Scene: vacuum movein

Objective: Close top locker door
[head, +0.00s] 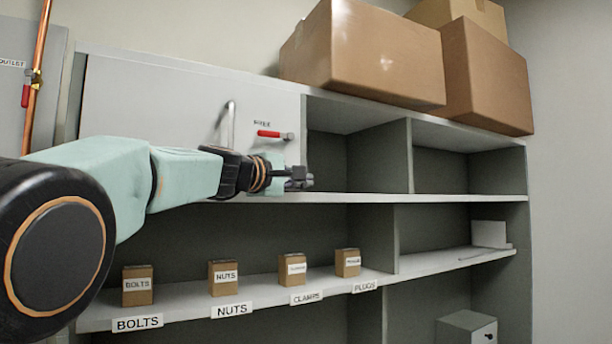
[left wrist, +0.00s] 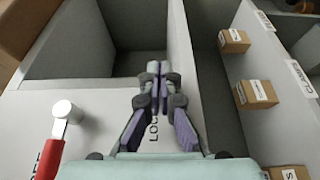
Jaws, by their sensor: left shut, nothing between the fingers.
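The top locker door (head: 160,105) is a pale panel at the upper left of the head view, with a metal bar handle (head: 228,122) and a red lever (head: 270,134). It appears to lie flat across the locker front; I cannot tell whether a small gap remains. My left gripper (head: 301,178) is shut and empty in front of the door's lower right corner. In the left wrist view, the gripper (left wrist: 157,70) is over the door panel (left wrist: 95,105), beside printed letters it partly hides. The red lever (left wrist: 52,150) shows to its left. Contact with the door is unclear. My right gripper is out of view.
Open compartments lie right of the door. Small labelled boxes (head: 222,278) stand on the shelf below. Large cardboard boxes (head: 365,55) sit on top of the unit. A copper pipe (head: 38,65) runs up the wall at left.

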